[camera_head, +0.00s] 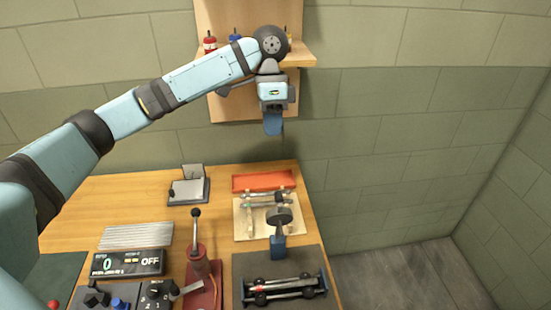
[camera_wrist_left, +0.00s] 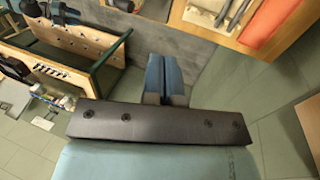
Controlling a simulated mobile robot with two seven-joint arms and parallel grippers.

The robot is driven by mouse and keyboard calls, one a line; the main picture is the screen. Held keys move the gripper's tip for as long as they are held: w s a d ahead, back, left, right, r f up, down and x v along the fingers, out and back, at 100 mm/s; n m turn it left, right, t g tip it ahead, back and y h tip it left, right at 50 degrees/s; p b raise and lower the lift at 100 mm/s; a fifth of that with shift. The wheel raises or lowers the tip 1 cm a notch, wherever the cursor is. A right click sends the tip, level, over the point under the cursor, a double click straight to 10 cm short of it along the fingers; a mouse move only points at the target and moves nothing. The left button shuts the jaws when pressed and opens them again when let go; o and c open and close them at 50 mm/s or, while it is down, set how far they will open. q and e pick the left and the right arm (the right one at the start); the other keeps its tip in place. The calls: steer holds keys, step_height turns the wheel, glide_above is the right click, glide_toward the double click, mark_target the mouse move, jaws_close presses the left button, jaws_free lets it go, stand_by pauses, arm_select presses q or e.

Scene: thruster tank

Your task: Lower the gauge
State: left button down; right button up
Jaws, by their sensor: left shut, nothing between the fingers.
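No thing in view can be firmly told as the gauge. A round dark disc on a short post (camera_head: 280,216) with a blue block at its foot stands at the bench's right side and may be it. My left gripper (camera_head: 273,124) hangs, fingers down, in front of the wall panel, well above and behind the bench. Its blue fingers are together and empty, as the left wrist view (camera_wrist_left: 164,77) also shows. My right gripper is not in view.
The wooden bench (camera_head: 130,193) holds a red lever base (camera_head: 203,290), a display reading OFF (camera_head: 128,263), a dark mat (camera_head: 244,262) with a metal rod assembly, and an orange tray (camera_head: 263,181). A wooden shelf (camera_head: 303,55) with small bottles is behind my arm. Floor is clear at right.

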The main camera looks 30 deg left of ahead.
arm_select(q)
steer(key=s+d+f+p, duration=0.1)
steer(key=s+d+f, duration=0.3)
steer(key=f, duration=0.6)
steer(key=shift+s+p, duration=0.3)
steer(key=shift+s, duration=0.3)
